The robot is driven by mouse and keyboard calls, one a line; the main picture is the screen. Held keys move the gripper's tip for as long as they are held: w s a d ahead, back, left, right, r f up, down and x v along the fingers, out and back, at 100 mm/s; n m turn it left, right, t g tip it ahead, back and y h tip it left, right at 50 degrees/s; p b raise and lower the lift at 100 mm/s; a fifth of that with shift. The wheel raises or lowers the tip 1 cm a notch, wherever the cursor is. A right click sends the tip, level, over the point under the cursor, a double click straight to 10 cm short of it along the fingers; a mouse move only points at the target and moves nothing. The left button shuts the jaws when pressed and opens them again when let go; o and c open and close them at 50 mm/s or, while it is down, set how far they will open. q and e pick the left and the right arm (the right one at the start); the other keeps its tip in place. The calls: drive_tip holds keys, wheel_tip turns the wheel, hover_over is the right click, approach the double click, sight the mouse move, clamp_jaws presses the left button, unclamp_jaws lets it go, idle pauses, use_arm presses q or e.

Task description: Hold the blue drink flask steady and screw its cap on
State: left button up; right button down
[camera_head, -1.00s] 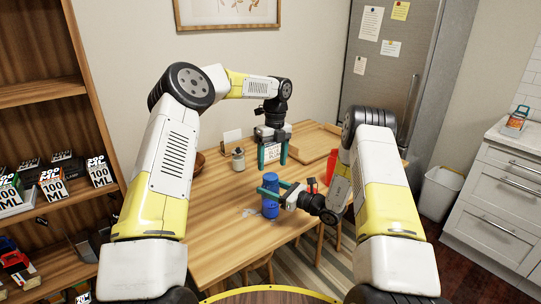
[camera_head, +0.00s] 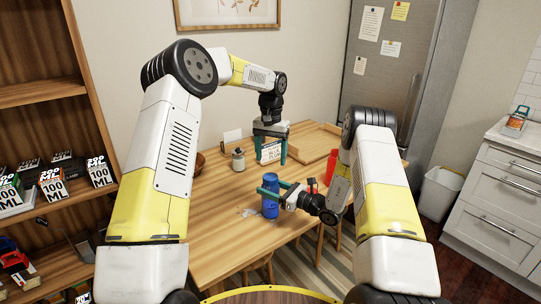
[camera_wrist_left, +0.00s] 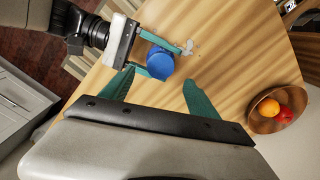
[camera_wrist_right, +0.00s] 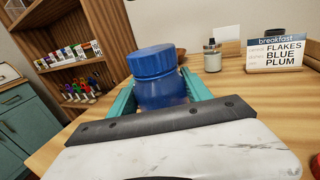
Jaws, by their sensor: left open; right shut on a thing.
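The blue drink flask (camera_head: 271,208) stands upright at the table's front edge. Its blue cap (camera_wrist_right: 151,62) sits on top; how tightly it is screwed cannot be told. My right gripper (camera_head: 274,191) is shut on the flask body below the cap, one finger on each side, as the right wrist view also shows. My left gripper (camera_head: 271,156) is open and empty, above and beyond the flask. In the left wrist view the cap (camera_wrist_left: 160,62) shows from above, past the spread fingers of my left gripper (camera_wrist_left: 158,84), apart from them.
A breakfast sign (camera_wrist_right: 283,53) and a pump bottle (camera_head: 238,160) stand at the back of the table. A fruit bowl (camera_wrist_left: 262,121) shows in the left wrist view.

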sight(270, 176)
use_arm(q)
drive_tip(key=shift+a+r+n, duration=0.1)
drive_tip(key=shift+r+n, duration=0.05)
drive_tip(key=shift+n, duration=1.05)
drive_tip(key=shift+f, duration=4)
drive_tip(key=c, duration=1.5)
drive_tip(key=shift+m, duration=0.9)
drive_tip(key=o, duration=1.7)
drive_tip(key=shift+c, duration=0.2)
